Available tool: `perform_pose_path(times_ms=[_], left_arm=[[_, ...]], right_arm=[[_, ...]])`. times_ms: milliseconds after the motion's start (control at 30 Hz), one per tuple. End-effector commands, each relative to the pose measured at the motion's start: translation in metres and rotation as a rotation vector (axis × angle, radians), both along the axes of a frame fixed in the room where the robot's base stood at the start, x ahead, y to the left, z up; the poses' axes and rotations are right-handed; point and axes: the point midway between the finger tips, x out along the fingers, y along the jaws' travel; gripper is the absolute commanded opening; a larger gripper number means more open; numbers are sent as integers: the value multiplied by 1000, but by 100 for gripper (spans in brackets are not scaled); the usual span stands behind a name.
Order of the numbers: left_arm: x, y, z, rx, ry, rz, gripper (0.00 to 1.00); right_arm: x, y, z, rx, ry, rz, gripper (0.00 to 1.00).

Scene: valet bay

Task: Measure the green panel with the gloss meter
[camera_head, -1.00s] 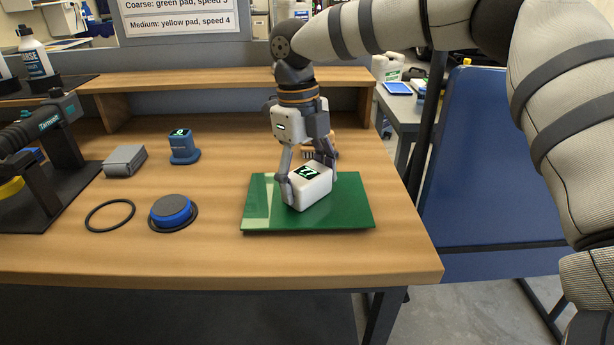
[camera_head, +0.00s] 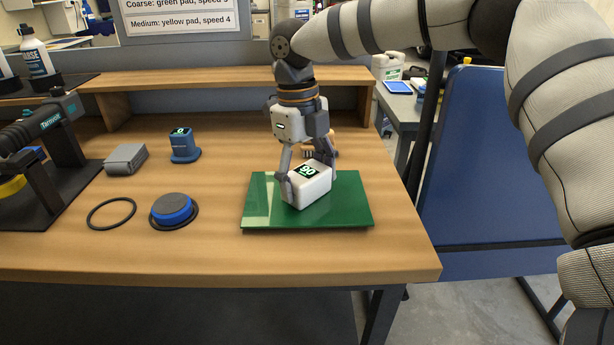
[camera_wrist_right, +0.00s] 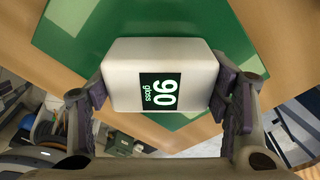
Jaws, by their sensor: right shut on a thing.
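The green panel (camera_head: 262,214) lies flat on the wooden bench near its front right; it also shows in the right wrist view (camera_wrist_right: 190,22). The white gloss meter (camera_head: 312,190) rests on the panel. Its display reads 90 gloss in the right wrist view (camera_wrist_right: 122,85). My right gripper (camera_head: 307,175) is shut on the meter from two opposite sides, its fingers (camera_wrist_right: 164,88) touching the meter's ends. The part of the panel under the meter is hidden. My left gripper is not in view.
Left of the panel are a blue round pad (camera_head: 173,209), a black ring (camera_head: 111,214), a grey block (camera_head: 126,159) and a blue device with a small display (camera_head: 184,146). A polisher (camera_head: 40,130) sits on a dark mat at far left. A raised shelf (camera_head: 220,77) runs along the back.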

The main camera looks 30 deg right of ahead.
Motion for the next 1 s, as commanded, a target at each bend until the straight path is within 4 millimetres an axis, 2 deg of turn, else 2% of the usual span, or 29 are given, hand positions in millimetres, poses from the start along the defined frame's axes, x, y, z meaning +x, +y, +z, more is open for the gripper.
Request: perform_pose_path(times_ms=[333, 1000], left_arm=[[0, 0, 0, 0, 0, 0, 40], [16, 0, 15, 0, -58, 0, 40]], right_arm=[[0, 0, 0, 0, 3, 0, 41], [0, 0, 68, 0, -2, 0, 41]])
